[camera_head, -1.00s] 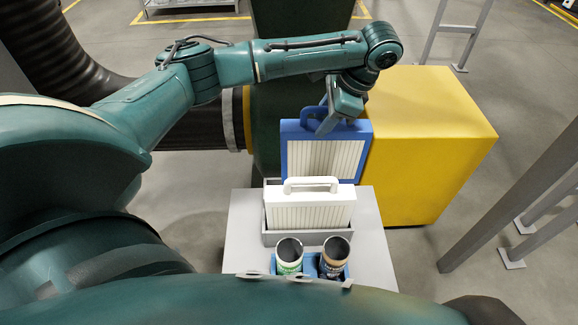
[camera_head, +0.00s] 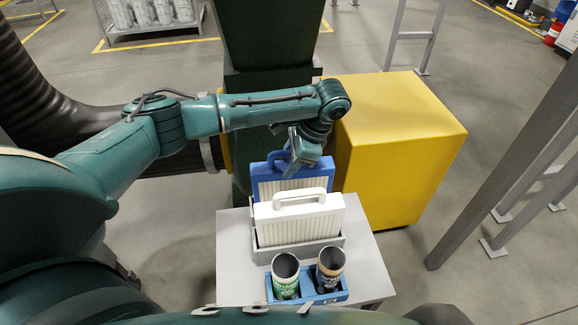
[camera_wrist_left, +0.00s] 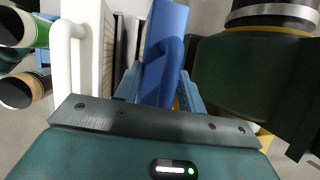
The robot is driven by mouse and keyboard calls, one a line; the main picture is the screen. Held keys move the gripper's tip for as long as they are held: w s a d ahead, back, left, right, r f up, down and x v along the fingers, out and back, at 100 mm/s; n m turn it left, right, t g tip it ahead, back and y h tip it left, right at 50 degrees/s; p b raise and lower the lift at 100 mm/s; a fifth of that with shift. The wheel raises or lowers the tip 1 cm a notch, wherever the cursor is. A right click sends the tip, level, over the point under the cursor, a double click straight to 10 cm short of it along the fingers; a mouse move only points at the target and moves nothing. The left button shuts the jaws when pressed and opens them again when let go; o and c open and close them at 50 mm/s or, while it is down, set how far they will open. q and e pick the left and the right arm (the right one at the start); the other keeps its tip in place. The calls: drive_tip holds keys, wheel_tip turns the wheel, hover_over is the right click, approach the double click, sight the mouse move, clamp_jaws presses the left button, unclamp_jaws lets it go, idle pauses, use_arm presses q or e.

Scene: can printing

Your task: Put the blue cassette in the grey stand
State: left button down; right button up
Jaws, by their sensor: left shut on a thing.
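The blue cassette (camera_head: 264,183) has a blue frame and pale pleats. It is upright behind the white cassette (camera_head: 298,219), which hides its lower part. My left gripper (camera_head: 291,168) is shut on the blue cassette's handle; the blue cassette also shows between the fingers in the left wrist view (camera_wrist_left: 163,60). The grey stand (camera_head: 263,256) is a low tray on the table, and the white cassette stands in it. Whether the blue cassette's bottom is in the stand is hidden. My right gripper is not in view.
A blue holder (camera_head: 321,299) with a green can (camera_head: 285,278) and a brown can (camera_head: 329,268) stands at the table's front. The table (camera_head: 233,262) has bare room left of the stand. A yellow box (camera_head: 395,150) and a dark green column (camera_head: 270,60) stand behind.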

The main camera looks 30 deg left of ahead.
use_arm(q)
wheel_tip(320, 180, down, 2)
drive_tip(key=c, duration=0.8)
unclamp_jaws()
drive_tip(key=shift+c, duration=0.2)
drive_tip(key=v, duration=1.2)
drive_tip(key=shift+p, duration=0.35)
